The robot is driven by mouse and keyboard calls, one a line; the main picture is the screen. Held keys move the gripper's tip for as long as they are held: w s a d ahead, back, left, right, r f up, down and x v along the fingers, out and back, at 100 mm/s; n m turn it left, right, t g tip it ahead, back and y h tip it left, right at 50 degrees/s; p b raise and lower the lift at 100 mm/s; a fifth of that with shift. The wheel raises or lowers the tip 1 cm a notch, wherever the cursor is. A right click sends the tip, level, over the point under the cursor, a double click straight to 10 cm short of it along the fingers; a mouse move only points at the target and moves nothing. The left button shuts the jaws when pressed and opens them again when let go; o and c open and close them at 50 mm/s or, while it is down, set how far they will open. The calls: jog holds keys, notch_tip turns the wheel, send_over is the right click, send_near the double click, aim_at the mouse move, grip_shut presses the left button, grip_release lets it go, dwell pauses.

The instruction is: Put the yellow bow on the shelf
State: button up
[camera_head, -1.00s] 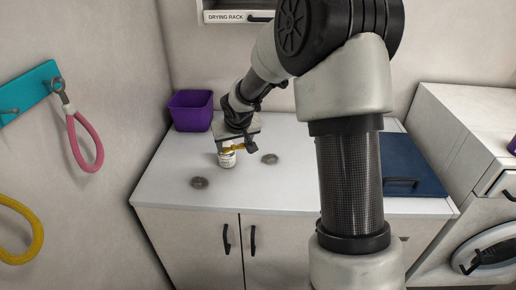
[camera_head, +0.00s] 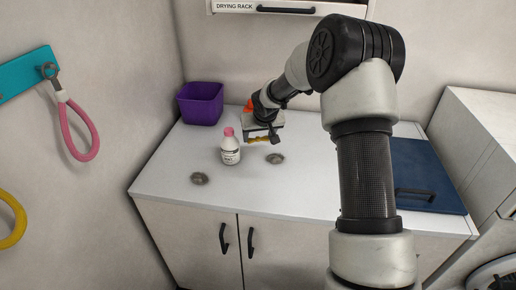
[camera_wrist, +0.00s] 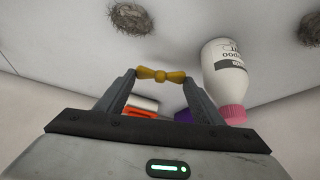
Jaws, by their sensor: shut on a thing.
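The yellow bow (camera_wrist: 160,75) is pinched between the fingertips of my gripper (camera_wrist: 158,80) in the wrist view. In the head view, a bit of the bow (camera_head: 259,139) shows under my gripper (camera_head: 263,138), over the back middle of the white counter. The gap between bow and counter is hard to judge. No open shelf is clearly in view; a wall unit labelled DRYING RACK (camera_head: 234,6) shows only its lower front at the top.
A white bottle with a pink cap (camera_head: 230,150) stands left of my gripper. Two clumps of hair (camera_head: 199,178) (camera_head: 275,158) lie on the counter (camera_head: 160,180). A purple bin (camera_head: 201,104) stands at the back left. An orange object (camera_head: 249,105) is behind my gripper. A blue panel (camera_head: 420,178) is at right.

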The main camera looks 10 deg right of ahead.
jog(key=shift+f, duration=2.75)
jog(key=shift+f+b, duration=0.2)
jog(key=shift+b, duration=0.15)
jog(key=o, duration=1)
jog(key=shift+r, duration=0.1)
